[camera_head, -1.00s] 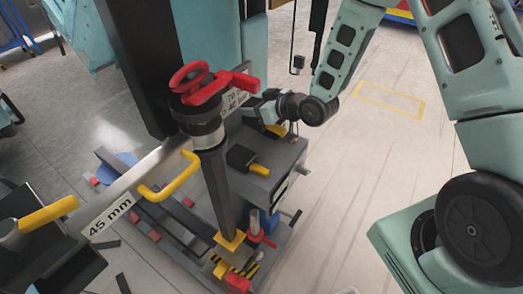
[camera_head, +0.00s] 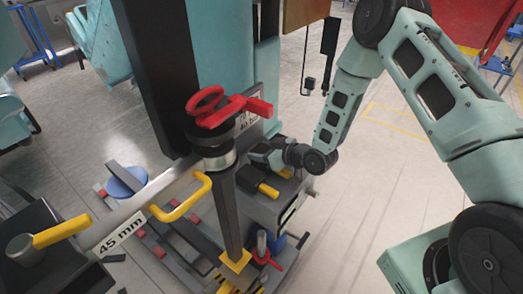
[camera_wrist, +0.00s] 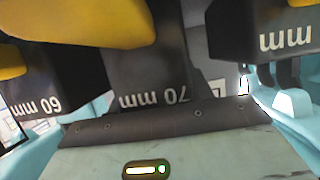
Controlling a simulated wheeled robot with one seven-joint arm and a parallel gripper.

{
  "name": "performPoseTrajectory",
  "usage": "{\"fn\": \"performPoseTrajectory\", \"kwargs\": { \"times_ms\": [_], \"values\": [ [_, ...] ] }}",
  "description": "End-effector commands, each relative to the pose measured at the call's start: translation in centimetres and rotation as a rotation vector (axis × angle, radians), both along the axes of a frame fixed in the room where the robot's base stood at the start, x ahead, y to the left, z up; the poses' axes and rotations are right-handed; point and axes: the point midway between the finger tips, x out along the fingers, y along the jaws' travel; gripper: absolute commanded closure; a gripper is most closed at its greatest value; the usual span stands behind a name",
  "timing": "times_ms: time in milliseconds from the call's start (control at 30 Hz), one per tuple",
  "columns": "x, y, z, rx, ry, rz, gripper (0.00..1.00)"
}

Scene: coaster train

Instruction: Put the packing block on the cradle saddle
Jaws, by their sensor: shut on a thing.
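Several dark packing blocks with yellow handles are close together in the wrist view. The middle block reads "70 mm" upside down (camera_wrist: 155,75) and the left one "60 mm" (camera_wrist: 45,80). In the head view, a dark block with a yellow handle (camera_head: 268,190) sits on the grey cart, just in front of my gripper (camera_head: 262,157). My gripper is shut on a packing block, seemingly the 70 mm one. The hold itself is mostly hidden. I cannot tell for certain which part is the cradle saddle; a yellow foot (camera_head: 235,259) stands under the dark post.
A red handwheel and lever (camera_head: 225,105) top the post. A long bar with a "45 mm" label (camera_head: 122,232) and yellow handle (camera_head: 182,200) crosses left. A dark block with a yellow handle (camera_head: 62,231) is at lower left. Clear floor (camera_head: 345,225) lies to the right.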

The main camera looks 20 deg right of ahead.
Motion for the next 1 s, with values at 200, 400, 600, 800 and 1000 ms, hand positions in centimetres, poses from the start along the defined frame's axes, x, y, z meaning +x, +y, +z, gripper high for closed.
{"fn": "performPoseTrajectory", "kwargs": {
  "times_ms": [200, 400, 600, 800, 1000],
  "values": [
    [0.1, 0.0, 0.2, 0.001, -0.004, 0.001, 0.97],
    [0.0, 0.0, -0.2, 0.0, -0.001, 0.0, 0.3],
    [0.0, 0.0, -0.2, 0.0, -0.001, 0.0, 0.27],
    [-0.1, -0.1, 0.2, -0.001, -0.001, -0.001, 0.27],
    [-2.6, -2.1, 1.3, -0.002, 0.0, -0.001, 0.27]
  ]
}}
